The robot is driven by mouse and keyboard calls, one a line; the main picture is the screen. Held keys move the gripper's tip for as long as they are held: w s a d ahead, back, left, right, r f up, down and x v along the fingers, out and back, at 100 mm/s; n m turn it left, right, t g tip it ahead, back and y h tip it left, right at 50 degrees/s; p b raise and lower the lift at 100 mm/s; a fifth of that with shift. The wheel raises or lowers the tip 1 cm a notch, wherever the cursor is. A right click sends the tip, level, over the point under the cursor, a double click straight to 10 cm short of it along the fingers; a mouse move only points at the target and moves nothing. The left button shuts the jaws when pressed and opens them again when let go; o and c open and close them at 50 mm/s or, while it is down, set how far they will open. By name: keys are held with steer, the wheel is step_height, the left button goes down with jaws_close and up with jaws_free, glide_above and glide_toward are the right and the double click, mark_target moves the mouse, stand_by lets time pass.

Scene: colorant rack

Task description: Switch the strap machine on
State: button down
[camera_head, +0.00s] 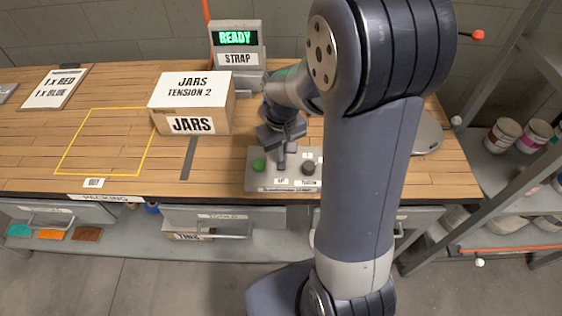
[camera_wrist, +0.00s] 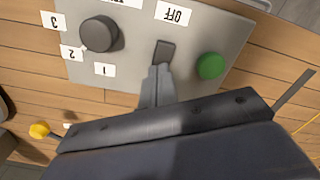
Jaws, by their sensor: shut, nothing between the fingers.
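The strap machine's display (camera_head: 235,38) glows green with READY above a STRAP label. Its grey control panel (camera_head: 252,181) lies at the table's front and fills the top of the wrist view (camera_wrist: 135,75). On it are a green button (camera_head: 258,165), a black knob (camera_head: 308,167) and a small black switch (camera_wrist: 165,51) beside an OFF label (camera_wrist: 175,14). In the wrist view the knob's pale mark faces label 2. My gripper (camera_wrist: 158,72) is shut and empty, its tips over the panel at the switch's lower edge. I cannot tell whether they touch it.
A carton labelled JARS, TENSION 2 (camera_head: 192,105) stands left of the panel, beside a yellow outlined area (camera_head: 100,140) on the wooden table. A sheet reading 1x RED, 1x BLUE (camera_head: 56,88) lies far left. A shelf with tubs (camera_head: 503,135) stands at right.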

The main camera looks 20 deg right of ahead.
step_height(320, 180, up, 7)
steer(key=p, duration=0.5)
steer(key=shift+f, duration=0.2)
step_height(320, 180, down, 7)
steer(key=b, duration=0.5)
steer(key=shift+b, duration=0.4)
steer(key=shift+r, duration=0.15)
